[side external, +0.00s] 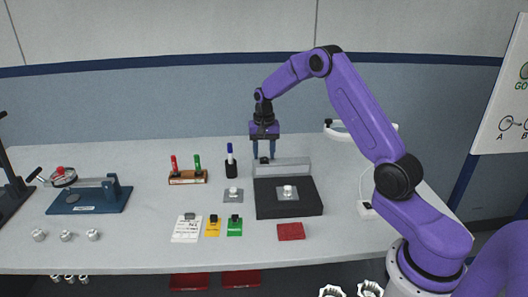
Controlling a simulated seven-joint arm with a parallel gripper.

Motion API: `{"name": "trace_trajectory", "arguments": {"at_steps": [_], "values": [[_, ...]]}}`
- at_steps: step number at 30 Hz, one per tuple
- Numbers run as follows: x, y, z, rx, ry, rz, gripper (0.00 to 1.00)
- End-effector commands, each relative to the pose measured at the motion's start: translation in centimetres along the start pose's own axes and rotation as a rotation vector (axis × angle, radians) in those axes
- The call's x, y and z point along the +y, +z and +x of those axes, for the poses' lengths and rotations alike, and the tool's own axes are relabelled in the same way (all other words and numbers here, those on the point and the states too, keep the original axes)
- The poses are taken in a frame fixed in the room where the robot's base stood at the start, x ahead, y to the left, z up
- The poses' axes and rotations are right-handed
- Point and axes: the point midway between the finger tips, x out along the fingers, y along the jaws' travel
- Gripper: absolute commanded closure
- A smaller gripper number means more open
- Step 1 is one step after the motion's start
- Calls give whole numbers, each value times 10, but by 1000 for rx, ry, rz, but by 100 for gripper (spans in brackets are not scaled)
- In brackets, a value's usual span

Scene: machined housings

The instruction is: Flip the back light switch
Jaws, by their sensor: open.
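My gripper (263,155) points straight down with its two fingers apart, at the back of the table above the left end of a grey block (288,168). A small dark piece (264,160) shows between the fingertips; I cannot tell whether it is a switch or whether the fingers touch it. The grey block stands behind a black box (266,205) with a grey panel on top, and a small silvery housing (288,191) stands on that panel. No part can be clearly identified as the back light switch at this size.
A black cup with a blue marker (231,165) stands just left of my gripper. A wooden rack (188,180) holds red and green markers. Cards, a red pad (290,231) and a blue fixture (88,200) lie farther forward or left. A white base (368,209) with a cable is at right.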

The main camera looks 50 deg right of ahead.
Motion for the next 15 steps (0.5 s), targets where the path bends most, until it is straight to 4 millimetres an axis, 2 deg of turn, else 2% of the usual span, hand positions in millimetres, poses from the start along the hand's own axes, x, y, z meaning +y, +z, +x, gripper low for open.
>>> {"name": "trace_trajectory", "arguments": {"at_steps": [3,4,6,8,15], "values": [[0,0,0,0,0,0,53],[0,0,0,0,0,0,60],[0,0,0,0,0,0,82],[0,0,0,0,0,0,100],[0,1,-1,16,2,0,100]]}}
